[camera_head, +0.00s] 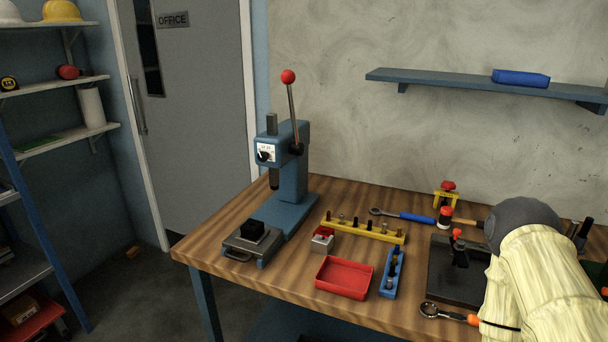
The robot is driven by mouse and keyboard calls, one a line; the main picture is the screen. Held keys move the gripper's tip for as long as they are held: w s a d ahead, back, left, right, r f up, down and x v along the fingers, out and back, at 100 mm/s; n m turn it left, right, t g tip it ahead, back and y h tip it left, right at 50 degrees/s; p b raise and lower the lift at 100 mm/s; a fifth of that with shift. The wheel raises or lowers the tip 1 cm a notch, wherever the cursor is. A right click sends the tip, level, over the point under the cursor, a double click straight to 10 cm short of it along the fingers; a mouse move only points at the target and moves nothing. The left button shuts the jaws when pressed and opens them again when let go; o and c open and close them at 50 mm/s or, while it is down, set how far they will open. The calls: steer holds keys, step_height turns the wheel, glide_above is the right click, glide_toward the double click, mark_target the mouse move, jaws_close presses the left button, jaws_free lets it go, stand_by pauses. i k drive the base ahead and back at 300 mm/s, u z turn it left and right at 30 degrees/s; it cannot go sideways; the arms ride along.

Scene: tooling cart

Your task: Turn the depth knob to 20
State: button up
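The blue press (291,170) stands at the left end of the wooden bench. Its small black depth knob (264,156) sits on a white dial plate (266,148) on the front of the press head. The dial's marks are too small to read, so I cannot tell the knob's setting. The press's lever with a red ball (288,76) points up. My arm, in a cream sleeve, shows at the lower right, far from the knob. My gripper is not in view.
On the bench (225,249) are a black block on a grey plate (252,244) under the press, a red tray (344,277), a blue holder (391,274), a yellow rack (362,230) and a dark fixture (455,271). A blue shelf (450,81) hangs on the wall.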

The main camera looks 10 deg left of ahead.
mark_target(262, 156)
steer(key=z, duration=2.95)
steer(key=k, duration=2.55)
steer(key=u, duration=2.55)
